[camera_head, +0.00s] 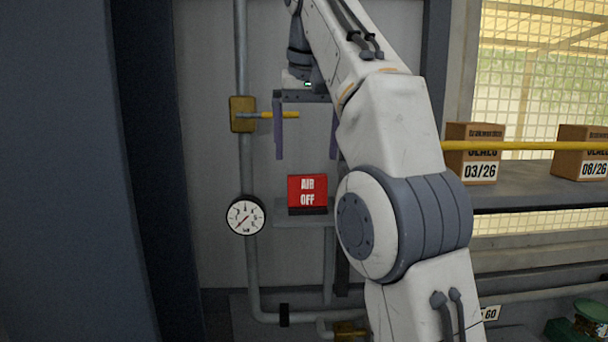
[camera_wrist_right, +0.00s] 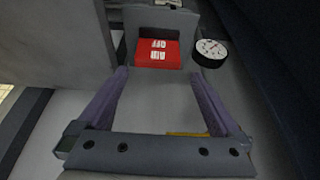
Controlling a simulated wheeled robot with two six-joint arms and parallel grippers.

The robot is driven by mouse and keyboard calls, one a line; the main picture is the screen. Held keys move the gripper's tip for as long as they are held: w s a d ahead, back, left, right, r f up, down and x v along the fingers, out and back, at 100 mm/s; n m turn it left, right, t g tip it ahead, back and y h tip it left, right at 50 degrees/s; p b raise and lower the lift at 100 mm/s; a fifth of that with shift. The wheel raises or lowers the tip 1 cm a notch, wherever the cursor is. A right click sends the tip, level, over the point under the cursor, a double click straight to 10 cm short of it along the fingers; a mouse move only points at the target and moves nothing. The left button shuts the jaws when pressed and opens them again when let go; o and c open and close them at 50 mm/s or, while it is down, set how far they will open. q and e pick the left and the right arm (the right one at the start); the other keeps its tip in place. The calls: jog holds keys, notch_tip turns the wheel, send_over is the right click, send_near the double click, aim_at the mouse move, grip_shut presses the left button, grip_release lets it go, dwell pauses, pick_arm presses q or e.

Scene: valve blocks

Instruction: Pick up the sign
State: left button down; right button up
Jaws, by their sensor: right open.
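The red sign (camera_head: 307,191) reads "AIR OFF" in white and stands on a small grey shelf (camera_head: 290,220) on the wall panel. In the right wrist view the sign (camera_wrist_right: 158,53) shows ahead of the fingertips, with its lettering upside down. My right gripper (camera_head: 306,158) is open and empty, its two purple fingers pointing down above the sign, apart from it. The gripper also shows in the right wrist view (camera_wrist_right: 158,72), with the sign just beyond the gap between the fingers. My left gripper is not in view.
A round gauge (camera_head: 246,215) is left of the shelf on a vertical pipe. A yellow valve handle (camera_head: 268,115) lies by my right fingers. At right, cardboard boxes (camera_head: 474,153) stand on a shelf behind a yellow bar (camera_head: 520,146).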

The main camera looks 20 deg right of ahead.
aim_at(307, 188)
jog(key=shift+w+d+x, duration=0.1)
jog(key=shift+x, duration=2.45)
jog(key=shift+w+d+x, duration=0.15)
jog(key=shift+x, duration=2.4)
jog(key=shift+r, duration=0.15)
jog(key=c, duration=1.1)
jog(key=shift+o, duration=0.2)
jog(key=shift+r, duration=0.15)
